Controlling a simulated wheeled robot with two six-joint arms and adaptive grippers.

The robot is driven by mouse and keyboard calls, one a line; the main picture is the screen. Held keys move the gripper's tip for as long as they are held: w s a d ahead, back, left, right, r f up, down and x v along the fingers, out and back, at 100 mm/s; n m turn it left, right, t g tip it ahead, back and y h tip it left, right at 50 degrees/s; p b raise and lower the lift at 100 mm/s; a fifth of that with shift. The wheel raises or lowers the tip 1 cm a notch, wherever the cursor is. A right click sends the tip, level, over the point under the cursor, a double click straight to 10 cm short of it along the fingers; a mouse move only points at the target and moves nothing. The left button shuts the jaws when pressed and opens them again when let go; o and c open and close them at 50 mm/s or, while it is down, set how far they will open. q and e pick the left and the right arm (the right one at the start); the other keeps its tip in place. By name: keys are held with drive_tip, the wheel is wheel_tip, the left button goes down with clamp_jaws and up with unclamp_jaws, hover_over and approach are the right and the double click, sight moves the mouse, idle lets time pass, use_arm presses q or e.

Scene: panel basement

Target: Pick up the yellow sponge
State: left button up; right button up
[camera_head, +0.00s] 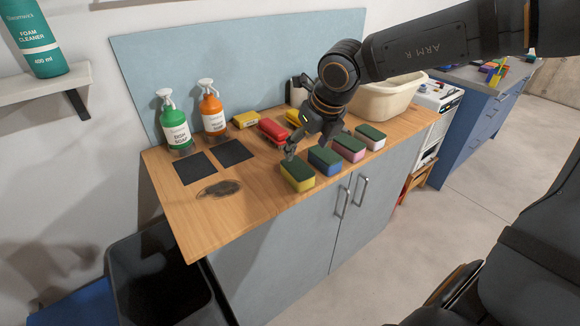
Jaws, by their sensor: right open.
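The yellow sponge (298,175) with a dark green top lies near the front edge of the wooden counter, at the left end of a row of sponges. My right gripper (305,150) is open, just above and behind the yellow sponge, pointing down. One finger is close to the sponge's back edge; I cannot tell whether it touches. The blue sponge (325,162) lies directly right of the yellow one, followed by a pink sponge (347,147) and a white sponge (370,137), all with dark green tops. My left gripper is not in view.
Green (174,124) and orange (212,112) pump bottles stand at the back left, near two dark pads. A cream basin (385,98) stands right. The counter's (240,215) front left is clear except for a stain.

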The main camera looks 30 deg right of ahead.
sight(298, 168)
drive_tip(key=x, duration=0.3)
drive_tip(key=shift+f, duration=0.45)
drive_tip(key=shift+p+x, duration=0.35)
drive_tip(key=shift+x, duration=0.7)
drive_tip(key=x, duration=0.4)
drive_tip(key=shift+w+p, duration=0.15)
drive_tip(key=shift+p, duration=0.15)
drive_tip(key=shift+w+f, duration=0.15)
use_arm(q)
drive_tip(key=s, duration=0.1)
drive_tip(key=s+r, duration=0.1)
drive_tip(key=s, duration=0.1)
use_arm(e)
drive_tip(key=shift+s, duration=0.2)
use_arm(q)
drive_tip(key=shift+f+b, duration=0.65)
use_arm(e)
drive_tip(key=shift+f, duration=0.2)
drive_tip(key=c, duration=0.8)
